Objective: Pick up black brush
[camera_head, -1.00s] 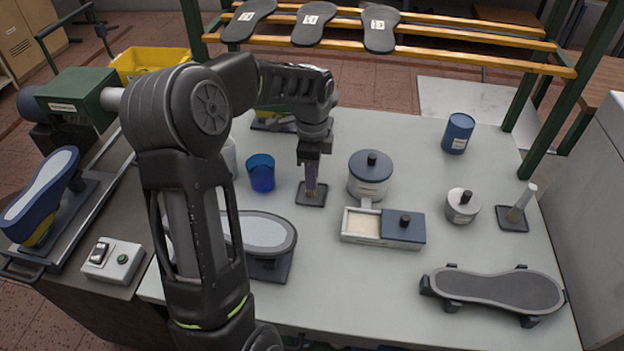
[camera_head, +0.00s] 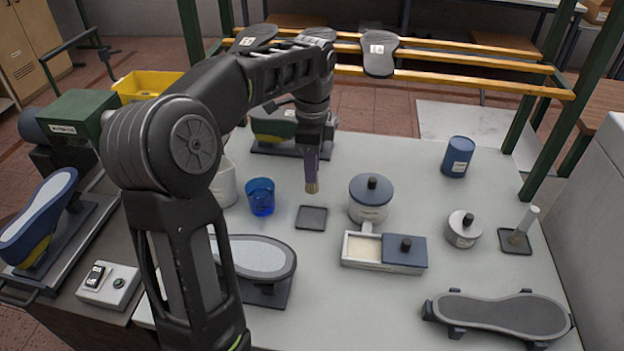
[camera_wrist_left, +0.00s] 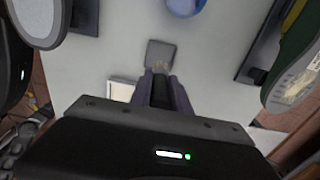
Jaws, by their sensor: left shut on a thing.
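The black brush (camera_head: 312,183) hangs bristles down from my left gripper (camera_head: 312,150), with its tan bristle tip above the table. My left gripper is shut on its handle; the fingers hide most of the handle. In the left wrist view, the gripper fingers (camera_wrist_left: 162,92) point toward the dark square pad (camera_wrist_left: 160,54), and the pale bristles show just past the fingertips. The same pad (camera_head: 312,218) lies bare on the table below the brush in the head view. My right gripper is not in view.
A blue cup (camera_head: 261,197) stands left of the pad. A lidded pot (camera_head: 370,200) and a tray with a dark lid (camera_head: 384,252) stand to its right. A shoe last with a grey sole (camera_head: 262,258) is in front. A second brush (camera_head: 524,226) stands at the right.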

